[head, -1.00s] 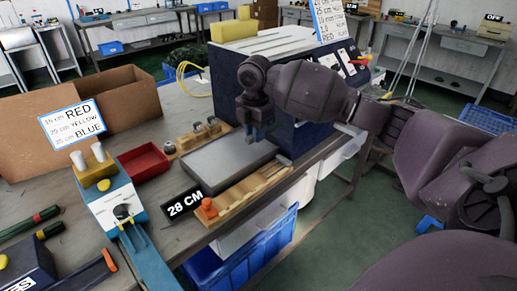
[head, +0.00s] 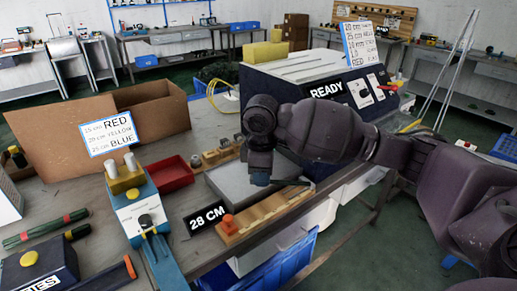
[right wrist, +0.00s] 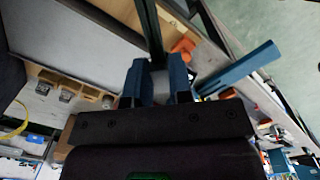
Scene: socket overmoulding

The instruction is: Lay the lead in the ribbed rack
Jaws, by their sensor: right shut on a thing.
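My right gripper (head: 262,178) is low over the grey plate in the head view. In the right wrist view its blue fingers (right wrist: 162,84) are shut on a small grey piece with a dark strip (right wrist: 149,28) running from it, which I take for the lead. A dark end (head: 295,183) shows right of the fingers in the head view; the rest is hidden. A pale grooved top (head: 300,65) lies on the blue machine behind; I cannot tell if it is the ribbed rack. My left gripper is not in view.
A wooden strip (head: 265,213) with an orange knob and a 28 CM sign (head: 207,217) lie in front of the grey plate (head: 222,184). A red tray (head: 170,174), cardboard box (head: 150,112) and blue-white device (head: 137,210) stand left. The machine's screen (head: 326,90) reads READY.

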